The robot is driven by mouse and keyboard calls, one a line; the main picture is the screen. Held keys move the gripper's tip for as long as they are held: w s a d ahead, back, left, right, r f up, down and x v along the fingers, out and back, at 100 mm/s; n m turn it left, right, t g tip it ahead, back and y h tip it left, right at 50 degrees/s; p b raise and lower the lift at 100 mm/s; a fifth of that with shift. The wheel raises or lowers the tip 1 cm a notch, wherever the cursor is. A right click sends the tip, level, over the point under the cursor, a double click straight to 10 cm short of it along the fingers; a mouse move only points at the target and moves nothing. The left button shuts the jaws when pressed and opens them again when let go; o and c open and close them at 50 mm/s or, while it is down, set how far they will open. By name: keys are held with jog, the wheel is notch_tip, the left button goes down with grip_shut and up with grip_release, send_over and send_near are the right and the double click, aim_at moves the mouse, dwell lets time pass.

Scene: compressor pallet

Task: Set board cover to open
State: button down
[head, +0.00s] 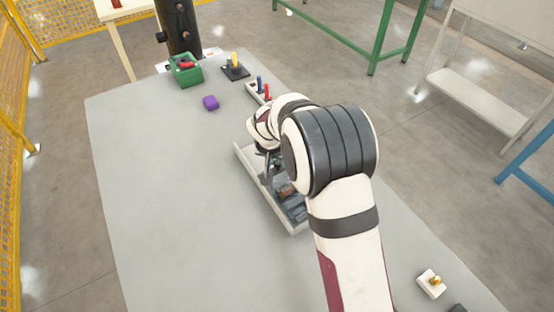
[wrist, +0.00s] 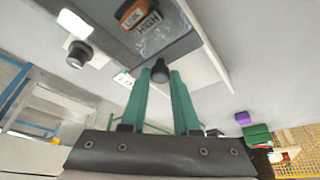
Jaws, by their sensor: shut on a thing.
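The board (head: 297,229) is a pale, low-walled tray on the table, with dark parts inside; my arm hides its right side. In the wrist view a dark grey panel (wrist: 187,42) carries an orange and black block marked "LINK" and "HIGH" (wrist: 138,14). My gripper (wrist: 160,77) has green fingers closed around a black round knob (wrist: 159,70) near the panel's edge. The knob appears to be the board cover's handle. In the head view my gripper (head: 268,168) is over the far part of the tray, mostly hidden by my wrist. I cannot tell how far the cover is turned.
A purple block (head: 210,102), a green bin (head: 186,74) with a red thing in it, a yellow-lever box (head: 235,69) and a base with blue and red levers (head: 259,88) stand farther back. A white block with a brass knob (head: 432,283) is front right. The table's left is clear.

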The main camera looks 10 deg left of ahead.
jog(key=w+a, duration=0.8)
jog(key=shift+a, duration=0.1)
jog(key=c, duration=0.7)
grip_release()
jog(key=shift+o, duration=0.2)
jog(key=shift+w, duration=0.1)
jog(key=v, duration=1.5)
jog(key=shift+s+r, duration=0.25)
jog(key=shift+r, duration=0.1)
